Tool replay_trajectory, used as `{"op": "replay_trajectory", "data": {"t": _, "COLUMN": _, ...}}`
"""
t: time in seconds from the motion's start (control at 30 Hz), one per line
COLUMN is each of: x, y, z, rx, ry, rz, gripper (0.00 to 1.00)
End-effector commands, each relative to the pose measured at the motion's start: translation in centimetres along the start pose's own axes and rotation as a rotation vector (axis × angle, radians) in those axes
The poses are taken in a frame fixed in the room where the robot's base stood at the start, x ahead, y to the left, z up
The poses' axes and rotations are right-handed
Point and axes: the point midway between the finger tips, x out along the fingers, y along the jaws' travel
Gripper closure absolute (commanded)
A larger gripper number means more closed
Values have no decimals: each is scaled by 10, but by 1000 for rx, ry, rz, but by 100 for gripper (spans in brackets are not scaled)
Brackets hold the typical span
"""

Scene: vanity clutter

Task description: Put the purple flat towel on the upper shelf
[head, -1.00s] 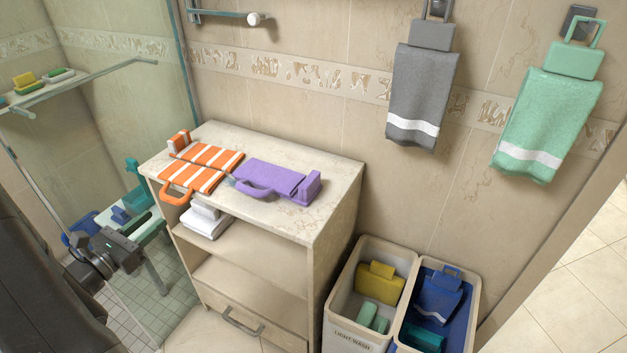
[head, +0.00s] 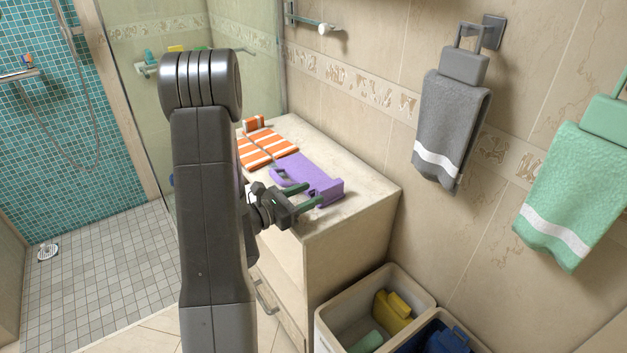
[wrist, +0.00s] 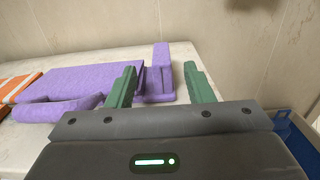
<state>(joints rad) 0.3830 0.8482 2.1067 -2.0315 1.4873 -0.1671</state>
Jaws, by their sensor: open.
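The purple flat towel (head: 304,176) lies on the cabinet top (head: 362,186), with a loop handle on its near side and a raised block at its right end. In the wrist view the towel (wrist: 97,77) lies ahead and to the left, with its upright block (wrist: 161,68) seen between the fingertips. My gripper (head: 312,196) is open and empty at the cabinet's front edge, close to the block end; its green fingers also show in the wrist view (wrist: 162,80). I cannot tell whether they touch the towel.
An orange striped towel (head: 268,150) lies left of the purple one. Gray (head: 449,125) and green (head: 567,190) towels hang on the wall. A laundry bin (head: 335,322) with yellow items stands right of the cabinet. A rail (head: 310,22) is on the wall above.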

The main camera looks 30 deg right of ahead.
Motion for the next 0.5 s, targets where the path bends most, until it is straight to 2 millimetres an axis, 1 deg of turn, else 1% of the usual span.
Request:
{"op": "replay_trajectory", "data": {"t": 0.03, "x": 6, "y": -1, "z": 1, "rx": 0, "ry": 0, "rz": -2, "gripper": 53}}
{"op": "replay_trajectory", "data": {"t": 0.1, "x": 11, "y": -1, "z": 0, "rx": 0, "ry": 1, "rz": -2, "gripper": 53}}
{"op": "replay_trajectory", "data": {"t": 0.3, "x": 20, "y": -1, "z": 0, "rx": 0, "ry": 1, "rz": -1, "gripper": 53}}
{"op": "replay_trajectory", "data": {"t": 0.37, "x": 26, "y": -2, "z": 0, "rx": 0, "ry": 1, "rz": -3, "gripper": 53}}
{"op": "replay_trajectory", "data": {"t": 0.5, "x": 45, "y": -3, "z": -2, "rx": 0, "ry": 0, "rz": -4, "gripper": 53}}
